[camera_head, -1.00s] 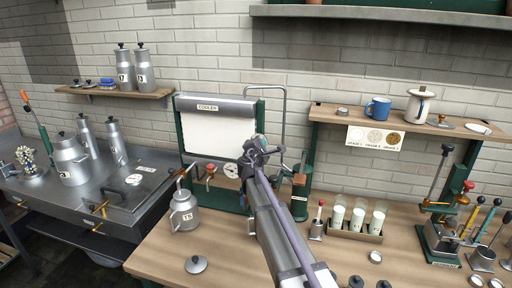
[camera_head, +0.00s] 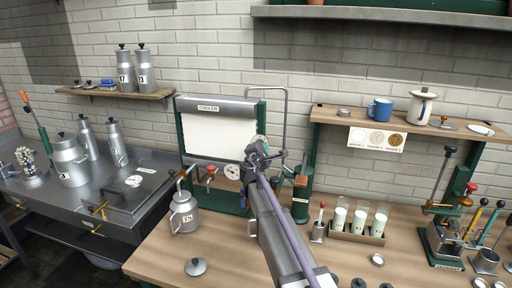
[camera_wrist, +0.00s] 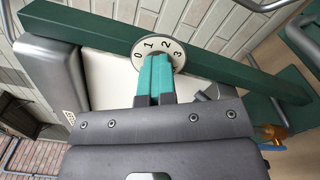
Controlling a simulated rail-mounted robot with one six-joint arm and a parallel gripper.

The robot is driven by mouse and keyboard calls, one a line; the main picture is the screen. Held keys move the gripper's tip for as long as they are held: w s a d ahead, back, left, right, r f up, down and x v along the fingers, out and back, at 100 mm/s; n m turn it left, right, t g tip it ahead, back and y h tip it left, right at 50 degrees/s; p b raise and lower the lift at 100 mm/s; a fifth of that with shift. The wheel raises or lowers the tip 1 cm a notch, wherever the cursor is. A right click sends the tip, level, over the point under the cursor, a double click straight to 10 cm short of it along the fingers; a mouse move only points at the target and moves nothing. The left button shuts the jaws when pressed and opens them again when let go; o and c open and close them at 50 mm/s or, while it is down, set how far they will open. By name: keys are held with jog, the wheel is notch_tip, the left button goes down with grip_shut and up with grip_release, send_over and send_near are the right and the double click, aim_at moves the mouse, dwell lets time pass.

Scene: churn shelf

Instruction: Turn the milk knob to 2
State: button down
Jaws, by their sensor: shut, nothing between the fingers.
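The milk knob's pale round dial (camera_wrist: 158,50) shows in the wrist view, marked 0, 1, 2 and 3, on the green frame of the cooler. My gripper (camera_wrist: 155,60) has its two teal fingers together, with the tips over the lower middle of the dial. The fingers hide the knob's centre, so its pointer and setting cannot be read. Whether the tips touch the dial is unclear. In the head view my gripper (camera_head: 256,150) is at the right upright of the cooler (camera_head: 212,135), and the dial is mostly hidden behind it.
A round gauge (camera_head: 233,171) and a red-handled tap (camera_head: 210,175) are left of my gripper. A milk can (camera_head: 184,212) stands below on the bench. A bent pipe (camera_head: 285,115) rises close on the right. Milk glasses in a rack (camera_head: 346,236) stand farther right.

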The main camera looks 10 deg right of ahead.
jog(key=shift+d+h, duration=0.3)
jog(key=shift+d, duration=0.4)
jog(key=v, duration=0.5)
jog(key=shift+s+d+f, duration=0.1)
jog(key=shift+s, duration=0.2)
jog(key=w+d+r+p, duration=0.1)
jog(key=w+r+p, duration=0.1)
jog(key=w, duration=0.3)
jog(key=shift+w+r, duration=0.15)
jog(key=shift+w, duration=0.1)
